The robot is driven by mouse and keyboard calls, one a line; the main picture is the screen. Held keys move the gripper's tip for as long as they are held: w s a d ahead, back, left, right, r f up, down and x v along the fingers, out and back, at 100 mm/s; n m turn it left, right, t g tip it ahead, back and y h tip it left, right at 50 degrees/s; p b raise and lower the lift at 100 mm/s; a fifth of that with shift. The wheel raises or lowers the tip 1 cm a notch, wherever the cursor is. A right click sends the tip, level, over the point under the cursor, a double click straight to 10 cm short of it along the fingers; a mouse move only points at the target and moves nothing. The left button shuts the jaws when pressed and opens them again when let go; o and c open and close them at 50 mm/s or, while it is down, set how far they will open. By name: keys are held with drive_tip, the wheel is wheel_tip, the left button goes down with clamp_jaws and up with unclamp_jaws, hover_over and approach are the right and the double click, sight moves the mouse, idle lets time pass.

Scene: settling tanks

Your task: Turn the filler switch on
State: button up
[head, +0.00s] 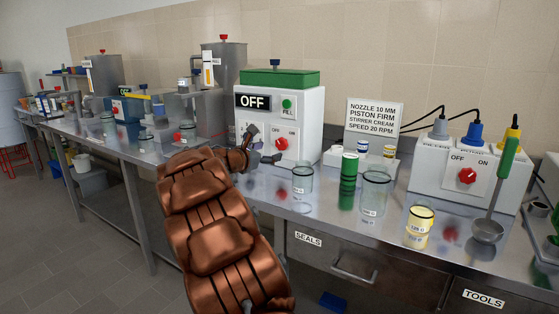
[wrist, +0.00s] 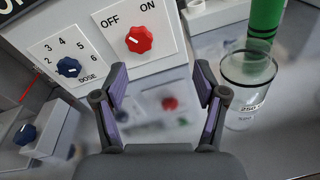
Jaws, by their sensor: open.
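The filler (head: 308,112) is a white box with a green top on the steel bench, and its display (head: 254,102) reads OFF. Its red switch knob (head: 281,143) sits low on the front between OFF and ON labels. In the wrist view the red knob (wrist: 138,39) is at top centre, its white mark towards the OFF side. A blue dose knob (wrist: 69,67) is to its left. My gripper (head: 262,148) is in front of the filler's lower front; in the wrist view my gripper (wrist: 162,78) is open and empty, apart from the knob.
A clear beaker (wrist: 247,85) and a green cylinder (head: 348,181) stand close to the right. Another white box (head: 468,155) with an OFF/ON red knob stands farther right, by a green-handled ladle (head: 497,190). A sign (head: 373,117) stands behind.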

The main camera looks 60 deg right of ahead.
sight(280, 146)
drive_tip(key=w+d+n, duration=0.1)
drive_tip(key=w+d+f+n+h+b, duration=0.1)
drive_tip(key=d, duration=0.1)
drive_tip(key=w+d+f+n, duration=0.1)
drive_tip(key=shift+w+d+f+t+b, duration=0.1)
drive_tip(key=shift+d+f+t+b, duration=0.15)
drive_tip(key=shift+t+b, duration=0.15)
drive_tip(key=shift+w+d, duration=0.2)
drive_tip(key=shift+d, duration=3.6)
drive_tip(key=shift+r, duration=0.1)
drive_tip(key=shift+c, duration=0.3)
drive_tip(key=c, duration=1.1)
